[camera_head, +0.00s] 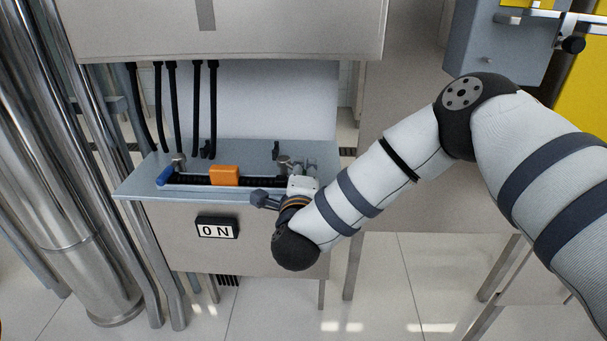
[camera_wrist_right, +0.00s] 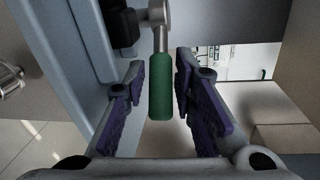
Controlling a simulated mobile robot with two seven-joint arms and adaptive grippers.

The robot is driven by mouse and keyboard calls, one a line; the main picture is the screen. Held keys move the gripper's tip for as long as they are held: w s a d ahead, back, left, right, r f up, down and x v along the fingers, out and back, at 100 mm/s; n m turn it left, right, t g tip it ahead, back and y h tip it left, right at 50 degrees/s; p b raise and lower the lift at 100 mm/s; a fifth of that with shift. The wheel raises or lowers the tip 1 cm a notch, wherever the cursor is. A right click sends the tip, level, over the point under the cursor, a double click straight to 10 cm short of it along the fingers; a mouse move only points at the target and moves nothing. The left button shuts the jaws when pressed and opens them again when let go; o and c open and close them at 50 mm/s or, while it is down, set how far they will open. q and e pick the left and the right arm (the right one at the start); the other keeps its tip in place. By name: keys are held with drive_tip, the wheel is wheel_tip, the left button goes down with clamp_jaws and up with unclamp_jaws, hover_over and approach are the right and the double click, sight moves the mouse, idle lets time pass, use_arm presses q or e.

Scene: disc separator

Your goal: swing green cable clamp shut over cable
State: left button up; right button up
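The green clamp handle (camera_wrist_right: 160,88) hangs from a metal arm (camera_wrist_right: 159,35) in the right wrist view. My right gripper (camera_wrist_right: 160,70) is open, with one dark-padded finger on each side of the handle and visible gaps between. In the head view my right gripper (camera_head: 303,184) is at the right end of the shelf, by a metal clamp (camera_head: 286,161); it hides most of the green handle. A black cable (camera_head: 260,182) runs along the shelf front through an orange block (camera_head: 224,175). My left gripper is not in view.
A blue-handled clamp (camera_head: 165,176) is at the shelf's left end. Several black cables (camera_head: 196,105) hang behind the shelf (camera_head: 135,184). An "ON" sign (camera_head: 217,229) is on the cabinet front. Steel pipes (camera_head: 70,200) stand at left.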

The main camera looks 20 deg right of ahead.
drive_tip(key=v, duration=1.2)
